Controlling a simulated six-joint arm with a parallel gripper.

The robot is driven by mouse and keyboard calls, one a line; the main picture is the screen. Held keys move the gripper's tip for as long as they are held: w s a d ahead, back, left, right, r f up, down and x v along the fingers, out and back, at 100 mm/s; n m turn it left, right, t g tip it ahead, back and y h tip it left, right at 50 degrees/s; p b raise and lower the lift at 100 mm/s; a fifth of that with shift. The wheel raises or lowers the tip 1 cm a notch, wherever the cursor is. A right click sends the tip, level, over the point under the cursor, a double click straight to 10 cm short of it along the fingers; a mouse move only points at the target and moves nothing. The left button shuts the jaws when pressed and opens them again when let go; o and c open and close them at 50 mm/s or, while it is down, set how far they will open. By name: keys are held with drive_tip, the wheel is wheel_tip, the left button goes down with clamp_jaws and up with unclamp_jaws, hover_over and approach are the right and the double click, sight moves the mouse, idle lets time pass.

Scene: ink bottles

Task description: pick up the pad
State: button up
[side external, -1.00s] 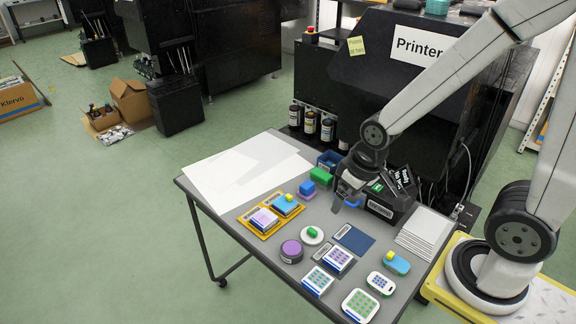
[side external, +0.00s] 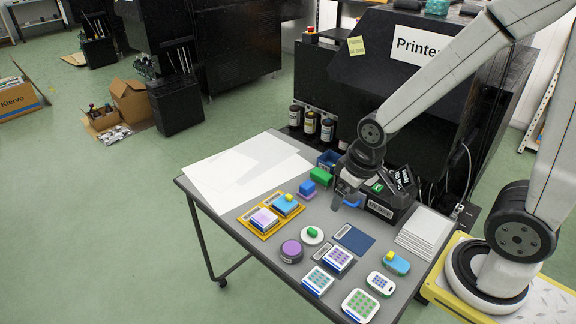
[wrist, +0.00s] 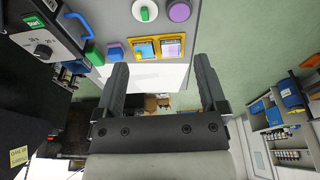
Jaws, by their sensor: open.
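Several items could be the pad, and I cannot tell which is meant. A flat dark blue pad (side external: 355,239) lies mid-table. A round purple one (side external: 291,251) and a white round one with a green top (side external: 312,235) lie left of it. A yellow tray (side external: 244,219) bears a purple-topped block (side external: 264,219) and a blue block with a yellow top (side external: 286,204). Block-like pieces with dotted tops (side external: 317,281) stand at the front. My gripper (side external: 348,202) is open and empty above the table's back part. Its fingers (wrist: 160,72) frame white sheets in the wrist view.
A dark box with switches (side external: 390,208) stands close beside my gripper. A green block (side external: 321,175) and a blue and purple block (side external: 308,189) lie to its left. White sheets (side external: 225,180) cover the table's left end. A black printer (side external: 410,90) stands behind.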

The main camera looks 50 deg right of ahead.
drive_tip(key=w+d+f+n, duration=0.1)
drive_tip(key=w+d+n, duration=0.25)
drive_tip(key=w, duration=0.45)
drive_tip(key=n+g, duration=0.3)
drive_tip(key=n, duration=1.1)
hover_over(307, 184)
drive_tip(key=f, duration=1.4)
drive_tip(key=shift+s+a+f, duration=0.15)
drive_tip(key=shift+s+a, duration=0.1)
drive_tip(key=shift+a, duration=0.05)
drive_tip(key=shift+w+d+f, duration=0.1)
drive_tip(key=shift+d+f, duration=0.2)
drive_tip(key=shift+f, duration=1.4)
drive_tip(key=shift+f, duration=0.1)
drive_tip(key=shift+w+f, duration=0.1)
drive_tip(key=shift+f, duration=2.35)
clamp_jaws()
